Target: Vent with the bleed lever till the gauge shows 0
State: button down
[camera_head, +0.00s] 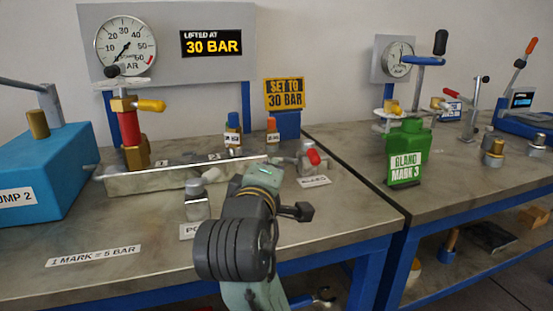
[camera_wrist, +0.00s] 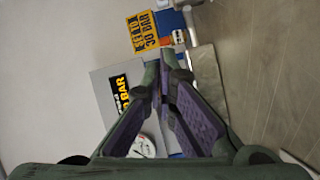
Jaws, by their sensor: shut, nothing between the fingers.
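The bleed lever, with a red handle (camera_head: 313,157), sits on a small metal block at the right end of the grey manifold (camera_head: 150,184). A blurred white label (camera_head: 314,181) lies in front of it. The round pressure gauge (camera_head: 125,45) is on the back panel; its needle points to the lower left, near the low end of the scale. My gripper (camera_head: 272,166) is left of the red handle and apart from it. In the wrist view my gripper (camera_wrist: 166,72) is shut and empty, and part of the gauge (camera_wrist: 143,146) shows below. The lever does not show there.
A display (camera_head: 211,43) reads "LIFTED AT 30 BAR". A yellow sign (camera_head: 284,94) says "SET TO 30 BAR". The blue pump (camera_head: 40,175) stands left, and a capped metal port (camera_head: 197,202) is left of my arm.

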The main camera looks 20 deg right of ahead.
aim_at(311, 148)
jog(key=w+p, duration=0.1)
jog(key=p, duration=0.3)
jog(key=w+d+p, duration=0.1)
jog(key=p, duration=0.4)
jog(key=shift+r, duration=0.3)
jog(key=w+d, duration=0.2)
jog(key=w+d+f+p, duration=0.1)
jog(key=w+d, duration=0.1)
jog(key=w+d+f, duration=0.1)
jog(key=w+d, duration=0.1)
jog(key=d, duration=0.1)
jog(key=shift+f+p, duration=0.1)
jog(key=shift+p, duration=0.25)
jog(key=shift+s+d, duration=0.3)
jog(key=shift+d, duration=0.35)
jog(key=shift+s+d, duration=0.3)
jog(key=shift+d, duration=0.3)
